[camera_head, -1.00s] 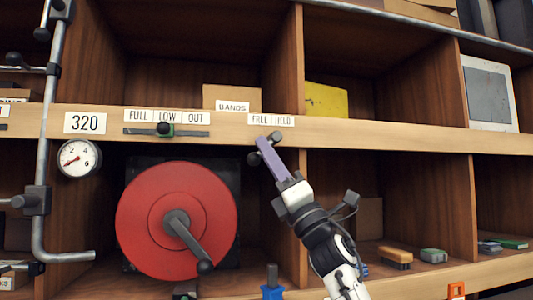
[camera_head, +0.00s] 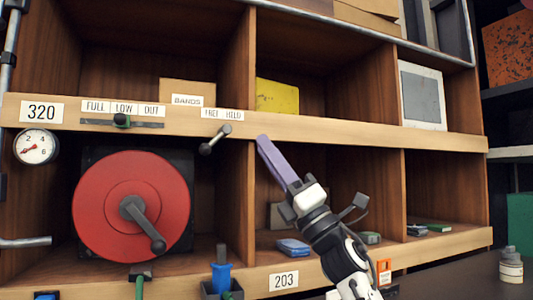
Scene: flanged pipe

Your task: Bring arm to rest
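My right arm comes in from the bottom right, and its gripper (camera_head: 263,142) points up and left in front of the shelf. Its lilac fingers overlap in this view, so whether they are open or shut cannot be told. Nothing shows held at the tips. The small grey lever (camera_head: 215,139) under the FREE/HELD label (camera_head: 222,114) is to the left of the fingertips, with a gap between them in the picture. My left gripper is not in view.
A red wheel (camera_head: 100,210) with a grey crank fills the lower left compartment. A blue-handled item (camera_head: 221,277) stands in front. A small bottle (camera_head: 511,266) stands at right.

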